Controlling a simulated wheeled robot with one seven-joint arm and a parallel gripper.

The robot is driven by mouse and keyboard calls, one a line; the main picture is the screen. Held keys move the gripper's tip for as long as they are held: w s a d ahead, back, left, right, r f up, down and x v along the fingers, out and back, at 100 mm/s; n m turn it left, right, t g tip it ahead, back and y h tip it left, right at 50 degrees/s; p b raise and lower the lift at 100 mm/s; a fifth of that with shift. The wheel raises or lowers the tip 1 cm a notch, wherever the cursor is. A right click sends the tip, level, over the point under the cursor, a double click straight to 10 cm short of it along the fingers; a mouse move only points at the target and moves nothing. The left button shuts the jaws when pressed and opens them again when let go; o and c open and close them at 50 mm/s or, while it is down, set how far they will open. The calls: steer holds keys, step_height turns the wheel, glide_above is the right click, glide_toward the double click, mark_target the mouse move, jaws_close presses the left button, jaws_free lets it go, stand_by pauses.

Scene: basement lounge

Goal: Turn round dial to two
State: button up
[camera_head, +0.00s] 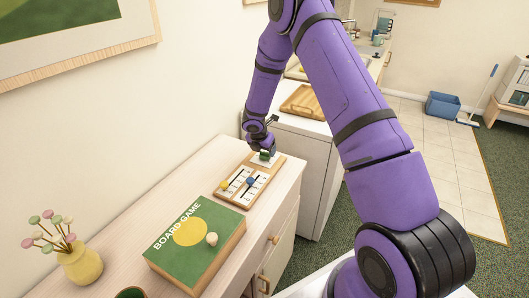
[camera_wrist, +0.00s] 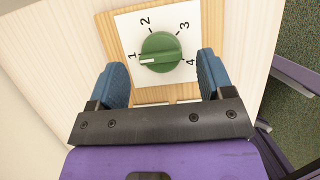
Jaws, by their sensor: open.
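The round green dial (camera_wrist: 160,52) sits on a white plate (camera_wrist: 125,27) marked 1, 2, 3 and 4. Its white pointer line points left, at about the 1. In the head view the dial (camera_head: 265,155) is at the far end of a wooden panel (camera_head: 235,202), partly hidden by my gripper. My gripper (camera_wrist: 162,62) is open, with one blue finger at the dial's lower left and the other at its lower right. The fingers look apart from the dial; their height over the plate is hard to tell.
The panel's near part has sliders with a yellow knob (camera_head: 224,185) and a blue knob (camera_head: 250,181). A green board game box (camera_head: 170,232) with a small round thing (camera_head: 212,239) on it and a yellow flower vase (camera_head: 80,265) stand nearer on the cabinet top (camera_head: 135,222). A wall runs along the left.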

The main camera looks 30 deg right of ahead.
mark_target(265, 155)
steer(key=shift+x, duration=1.05)
steer(key=c, duration=0.9)
